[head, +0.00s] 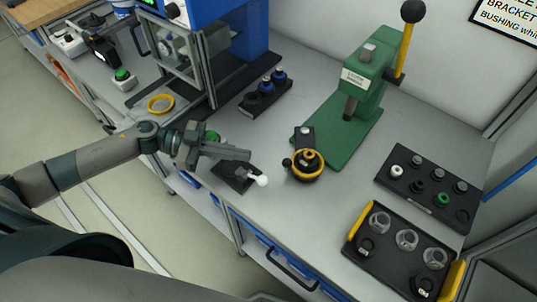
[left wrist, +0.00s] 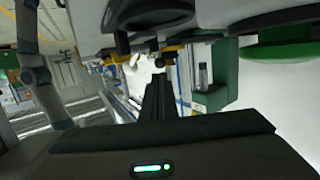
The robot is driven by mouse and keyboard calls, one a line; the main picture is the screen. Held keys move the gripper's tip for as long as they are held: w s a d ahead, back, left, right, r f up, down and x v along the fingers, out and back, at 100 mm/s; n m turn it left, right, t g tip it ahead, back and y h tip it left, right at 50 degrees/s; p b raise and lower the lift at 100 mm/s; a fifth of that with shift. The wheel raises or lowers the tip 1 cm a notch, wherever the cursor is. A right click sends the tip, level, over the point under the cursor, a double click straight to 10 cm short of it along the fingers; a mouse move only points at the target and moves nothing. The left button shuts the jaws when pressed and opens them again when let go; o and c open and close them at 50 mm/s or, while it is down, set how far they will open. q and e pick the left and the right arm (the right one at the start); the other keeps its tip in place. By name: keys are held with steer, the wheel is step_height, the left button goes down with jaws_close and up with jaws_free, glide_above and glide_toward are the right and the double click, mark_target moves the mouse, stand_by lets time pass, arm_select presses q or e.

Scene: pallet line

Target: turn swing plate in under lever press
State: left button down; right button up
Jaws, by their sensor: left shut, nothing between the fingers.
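The green lever press (head: 365,95) stands at the back middle of the bench, with a yellow lever (head: 405,50) that ends in a black ball. Its dark ram (head: 350,108) points down over the green base. The swing plate (head: 304,137) is dark and carries a round black holder with a yellow ring (head: 308,168). It sticks out at the front left of the press base, clear of the ram. My left gripper (head: 248,155) is shut and empty, left of the swing plate and apart from it. Its dark fingers (left wrist: 158,100) show together in the left wrist view. My right gripper is not in view.
A dark fixture with a white ball knob (head: 262,181) lies under and beside my left gripper. A black rack (head: 430,187) and a yellow-handled tray (head: 385,262) are at the right. A blue machine (head: 235,40) stands behind. Bare bench lies between plate and tray.

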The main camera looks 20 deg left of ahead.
arm_select(q)
steer(key=p+x, duration=0.2)
steer(key=x, duration=0.4)
steer(key=shift+w+d+r+p, duration=0.1)
steer(key=shift+d+p, duration=0.25)
steer(key=shift+d, duration=0.05)
steer(key=shift+w+d+f, duration=0.15)
steer(key=shift+d+f, duration=0.15)
steer(key=shift+d, duration=0.3)
